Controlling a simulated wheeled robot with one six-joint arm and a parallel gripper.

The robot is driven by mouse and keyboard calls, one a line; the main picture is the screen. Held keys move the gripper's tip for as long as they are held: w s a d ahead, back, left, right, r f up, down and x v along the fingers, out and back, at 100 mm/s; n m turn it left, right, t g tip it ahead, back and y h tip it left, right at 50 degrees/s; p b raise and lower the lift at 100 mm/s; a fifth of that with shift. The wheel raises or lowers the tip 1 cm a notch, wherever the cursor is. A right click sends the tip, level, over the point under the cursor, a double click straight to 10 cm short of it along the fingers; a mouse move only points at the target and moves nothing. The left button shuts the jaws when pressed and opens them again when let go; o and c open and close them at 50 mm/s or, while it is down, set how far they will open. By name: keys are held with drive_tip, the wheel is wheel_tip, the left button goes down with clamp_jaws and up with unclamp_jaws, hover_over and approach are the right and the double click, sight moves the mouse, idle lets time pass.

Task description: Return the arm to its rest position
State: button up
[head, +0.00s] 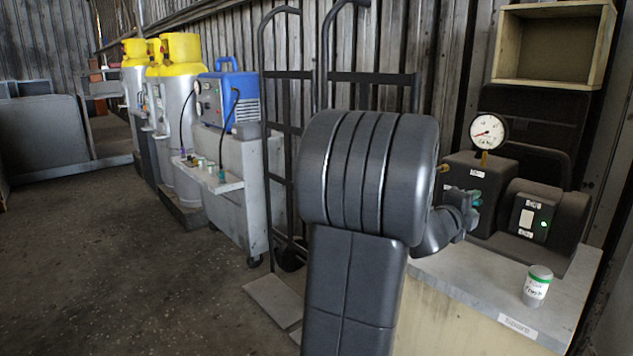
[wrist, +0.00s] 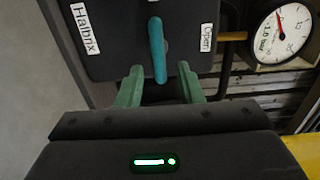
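My arm stands in the middle of the head view, bent toward the dark blower housing (head: 475,180) on the right. My gripper (head: 472,202) is close to the housing's front and partly hidden by my arm. In the wrist view its two green fingers (wrist: 158,82) are apart. A teal lever (wrist: 157,50) on the housing's face lies between and beyond them, with gaps on both sides. Nothing appears held. The lever lies between a "Halbrix" label (wrist: 85,28) and an "Open" label (wrist: 206,37).
A round gauge (head: 488,131) rises from the housing. A lit switch box (head: 531,218) and a white-green can (head: 537,286) are on the bench (head: 450,277). A hand truck (head: 287,130) stands behind my arm. Open floor (head: 120,270) lies to the left.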

drive_tip(key=p+x, duration=0.1)
drive_tip(key=x, duration=0.1)
drive_tip(key=shift+w+d+r, duration=0.2)
drive_tip(key=shift+w+d, duration=0.05)
drive_tip(key=shift+d, duration=0.1)
drive_tip(key=shift+a+r+n+p, duration=0.15)
drive_tip(key=shift+r+n+p, duration=0.1)
drive_tip(key=shift+n+p, duration=0.75)
drive_tip(key=n+p, duration=0.2)
drive_tip(key=n, duration=0.1)
drive_tip(key=shift+r, duration=0.1)
drive_tip(key=shift+n, duration=0.3)
